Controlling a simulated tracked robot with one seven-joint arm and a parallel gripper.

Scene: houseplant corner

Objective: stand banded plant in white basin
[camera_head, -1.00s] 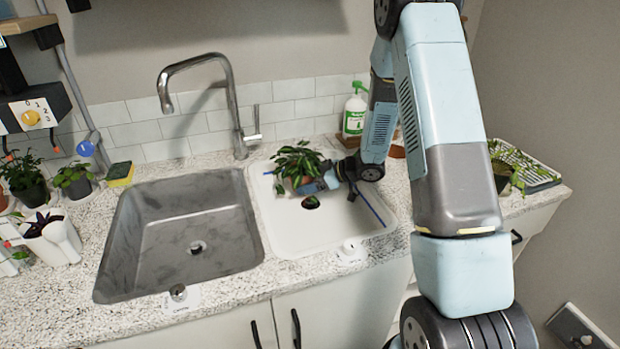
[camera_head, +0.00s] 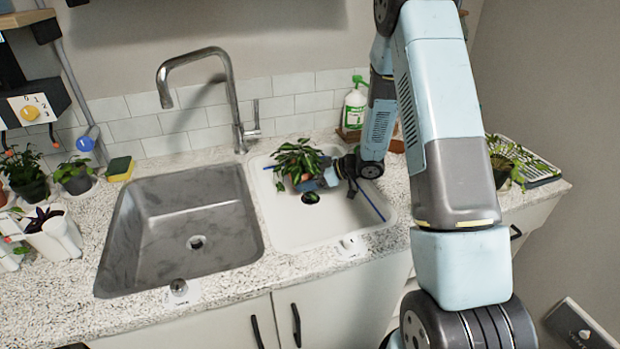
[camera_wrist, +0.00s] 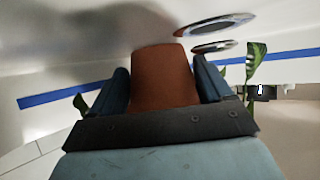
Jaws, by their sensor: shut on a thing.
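The leafy green plant (camera_head: 296,160) is over the left back part of the white basin (camera_head: 300,232). Its terracotta pot (camera_wrist: 163,75) shows large in the wrist view, with a few leaves at the sides. My gripper (camera_head: 318,182) reaches in from the right and is shut on the pot, with one finger on each side in the wrist view. The pot looks about upright. I cannot tell whether the pot's base touches the basin floor.
A grey metal sink (camera_head: 180,225) lies left of the basin, with a tall faucet (camera_head: 233,105) behind. A green-and-white spray bottle (camera_head: 354,108) stands at the back near my arm. A blue line (camera_head: 370,201) runs inside the basin. The basin's front half is clear.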

